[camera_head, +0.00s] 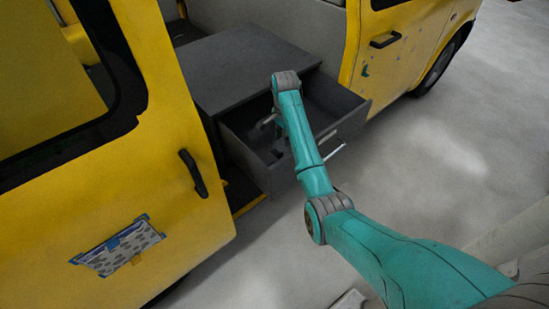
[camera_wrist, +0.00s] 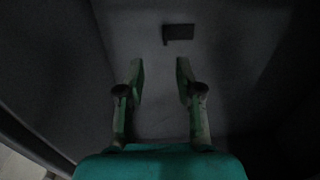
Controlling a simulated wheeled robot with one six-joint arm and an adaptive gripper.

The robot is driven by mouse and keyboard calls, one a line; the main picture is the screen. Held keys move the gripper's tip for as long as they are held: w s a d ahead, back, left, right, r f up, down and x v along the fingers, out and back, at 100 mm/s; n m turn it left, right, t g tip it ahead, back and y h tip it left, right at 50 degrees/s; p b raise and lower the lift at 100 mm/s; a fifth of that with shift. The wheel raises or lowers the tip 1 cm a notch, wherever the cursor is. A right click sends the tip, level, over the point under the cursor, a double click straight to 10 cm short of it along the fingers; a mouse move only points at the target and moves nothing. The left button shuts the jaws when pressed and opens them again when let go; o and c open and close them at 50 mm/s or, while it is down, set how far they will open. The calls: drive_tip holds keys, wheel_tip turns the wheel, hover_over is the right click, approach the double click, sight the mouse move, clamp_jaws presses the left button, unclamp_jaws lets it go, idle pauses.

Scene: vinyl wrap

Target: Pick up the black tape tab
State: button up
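The black tape tab (camera_wrist: 178,33) is a small dark flat piece on the grey drawer floor in the wrist view. It lies beyond my fingertips, near the top of the picture and a little right of the middle between them. My gripper (camera_wrist: 159,80) is open, with its two green fingers apart and nothing between them. In the head view my arm reaches into the open grey drawer (camera_head: 345,122). There the tape tab cannot be made out, and my gripper is mostly hidden by the arm and the dark drawer inside.
The drawer's walls stand close on both sides of my gripper. A grey cabinet top (camera_head: 235,62) lies behind the drawer. A yellow van door (camera_head: 150,200) with a patterned sheet (camera_head: 118,250) is at left. Open floor (camera_head: 455,150) lies to the right.

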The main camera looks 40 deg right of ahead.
sight(281, 153)
drive_tip(key=f, duration=0.9)
drive_tip(key=shift+w+a, duration=0.1)
drive_tip(key=shift+w, duration=0.3)
clamp_jaws()
